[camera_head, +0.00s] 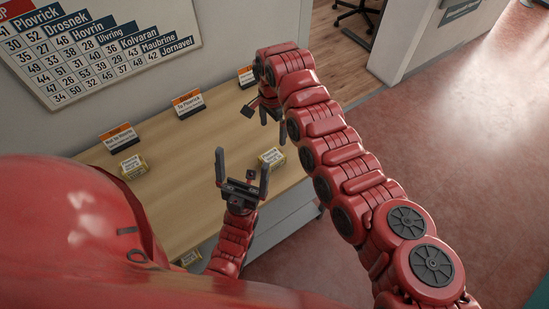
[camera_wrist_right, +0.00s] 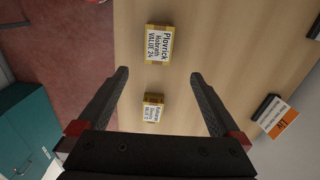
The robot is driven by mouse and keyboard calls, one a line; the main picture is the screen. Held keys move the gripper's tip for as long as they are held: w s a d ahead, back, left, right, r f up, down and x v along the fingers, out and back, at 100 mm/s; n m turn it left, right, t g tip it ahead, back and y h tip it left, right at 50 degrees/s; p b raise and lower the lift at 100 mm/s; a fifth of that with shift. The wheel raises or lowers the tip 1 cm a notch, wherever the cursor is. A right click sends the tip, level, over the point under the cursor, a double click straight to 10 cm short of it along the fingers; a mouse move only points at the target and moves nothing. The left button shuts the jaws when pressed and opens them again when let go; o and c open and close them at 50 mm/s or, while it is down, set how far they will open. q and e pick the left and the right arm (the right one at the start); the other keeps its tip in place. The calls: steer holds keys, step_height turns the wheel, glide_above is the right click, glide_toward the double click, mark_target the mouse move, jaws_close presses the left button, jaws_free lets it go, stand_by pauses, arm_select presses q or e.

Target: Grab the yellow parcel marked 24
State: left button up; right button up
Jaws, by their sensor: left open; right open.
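The yellow parcel marked 24 (camera_wrist_right: 158,44) lies on the counter in the right wrist view, above my open fingertips. A second yellow parcel (camera_wrist_right: 153,107), with a number too small to read, shows in the gap between the fingers. My right gripper (camera_wrist_right: 160,80) is open and empty; in the head view it hangs over the far part of the counter (camera_head: 262,108), partly behind its own arm. My left gripper (camera_head: 242,165) is open with fingers pointing up the picture. A yellow parcel (camera_head: 272,156) shows just right of it; its number is unreadable there.
More yellow parcels lie at the left (camera_head: 133,167) and low on the counter (camera_head: 190,258). Orange-topped signs (camera_head: 188,103) stand along the wall side. A number chart (camera_head: 100,50) hangs above. The counter (camera_head: 180,150) is otherwise clear. Teal cabinets (camera_wrist_right: 25,130) stand beyond its edge.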

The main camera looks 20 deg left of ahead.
steer(key=b, duration=0.3)
glide_above(272, 156)
steer(key=f, duration=0.8)
steer(key=shift+w+d+f, duration=0.1)
steer(key=shift+w+f, duration=0.15)
steer(key=shift+w, duration=0.15)
steer(key=shift+w+f+b, duration=0.1)
steer(key=shift+f+b, duration=0.2)
steer(key=shift+f, duration=0.25)
steer(key=shift+s+f, duration=0.2)
steer(key=shift+f, duration=0.15)
steer(key=f, duration=0.1)
steer(key=s+f, duration=0.1)
steer(key=shift+f, duration=0.4)
steer(key=shift+w+f+b, duration=0.15)
steer(key=shift+f+b, duration=0.7)
steer(key=shift+f, duration=0.05)
steer(key=shift+r, duration=0.15)
steer(key=c, duration=1.5)
